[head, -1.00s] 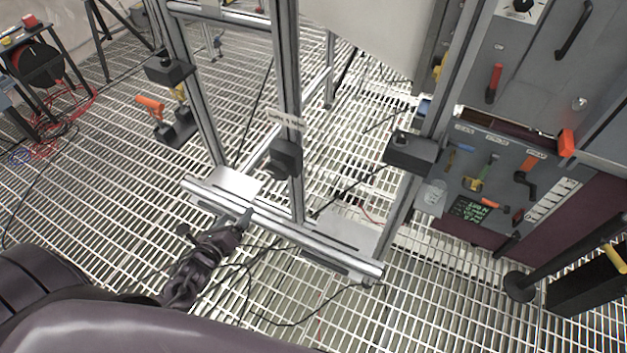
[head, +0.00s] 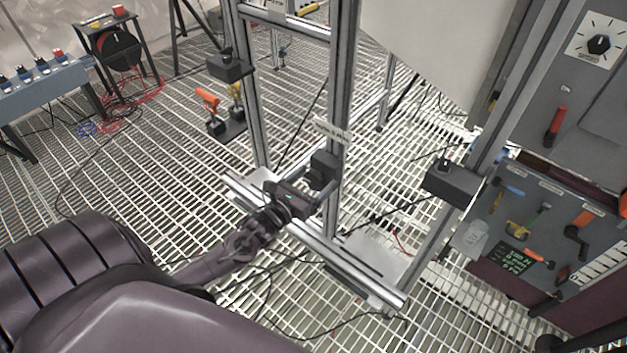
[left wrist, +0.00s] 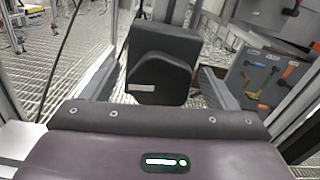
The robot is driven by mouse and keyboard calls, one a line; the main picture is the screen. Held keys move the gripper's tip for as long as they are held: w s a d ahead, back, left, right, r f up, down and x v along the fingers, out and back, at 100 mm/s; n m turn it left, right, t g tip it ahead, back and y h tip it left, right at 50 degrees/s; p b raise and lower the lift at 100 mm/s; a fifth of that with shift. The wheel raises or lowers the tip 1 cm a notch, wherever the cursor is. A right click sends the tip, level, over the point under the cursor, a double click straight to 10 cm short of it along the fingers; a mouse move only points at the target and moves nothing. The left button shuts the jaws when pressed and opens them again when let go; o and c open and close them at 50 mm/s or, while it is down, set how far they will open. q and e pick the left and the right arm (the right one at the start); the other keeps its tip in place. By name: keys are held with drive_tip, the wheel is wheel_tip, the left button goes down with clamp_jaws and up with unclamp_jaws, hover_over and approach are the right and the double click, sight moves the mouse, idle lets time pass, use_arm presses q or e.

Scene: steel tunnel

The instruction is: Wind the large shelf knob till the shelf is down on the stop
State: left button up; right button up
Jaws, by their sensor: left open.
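A black block with a rounded dark knob (head: 323,168) sits on the middle upright of the metal frame, below a white label. It fills the middle of the left wrist view (left wrist: 160,78) and has a small pale tag. My left gripper (head: 322,188) is open at the knob, with one finger on each side in the left wrist view. I cannot tell whether the fingers touch it. I cannot clearly pick out the shelf or its stop. My right gripper is out of view.
Other black blocks sit on the left upright (head: 229,66) and right upright (head: 452,184). A tool panel (head: 535,225) stands at the right. A large white panel (head: 430,60) is behind the frame. Cables cross the grating; a blue bench (head: 45,90) stands far left.

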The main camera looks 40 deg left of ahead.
use_arm(q)
drive_tip(key=shift+c, duration=0.2)
drive_tip(key=c, duration=0.9)
drive_tip(key=shift+c, duration=0.2)
drive_tip(key=shift+n, duration=0.3)
